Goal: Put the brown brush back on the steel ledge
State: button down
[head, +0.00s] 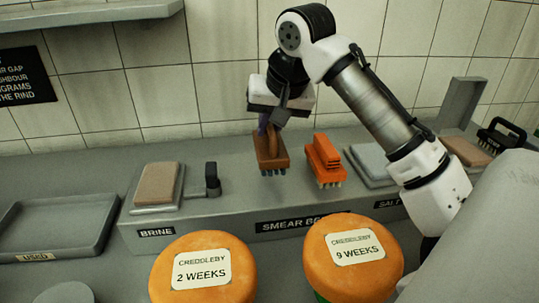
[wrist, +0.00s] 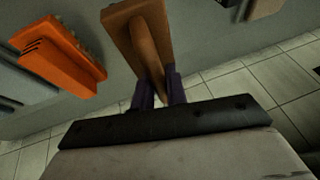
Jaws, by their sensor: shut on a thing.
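The brown brush (head: 271,152) is in my gripper (head: 266,124), bristles down, over the grey steel ledge (head: 232,213) at the "SMEAR" label. I cannot tell whether its bristles touch the ledge. In the wrist view the brush (wrist: 124,22) shows its brown block and rounded handle, and the two purple fingers (wrist: 157,94) are shut on the handle. The orange brush (head: 324,160) stands on the ledge just right of the brown one, with a small gap between them. It also shows at the left of the wrist view (wrist: 62,65).
A tan block on a pad (head: 158,185) and a small dark handle (head: 212,180) are on the ledge's left part. A grey pad (head: 370,163) lies right of the orange brush. Two cheese wheels (head: 205,240) (head: 350,285) stand in front. A "USED" tray (head: 60,225) is at left.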

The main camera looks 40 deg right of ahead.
jog(key=shift+f+b, duration=1.8)
jog(key=shift+f, duration=0.3)
jog(key=shift+f, duration=0.1)
jog(key=shift+f, duration=0.15)
jog(key=c, duration=1.4)
grip_release()
jog(key=shift+c, duration=0.2)
jog(key=shift+o, duration=0.2)
jog(key=shift+r, duration=0.45)
jog(key=v, duration=1.1)
jog(key=shift+s+r, duration=0.2)
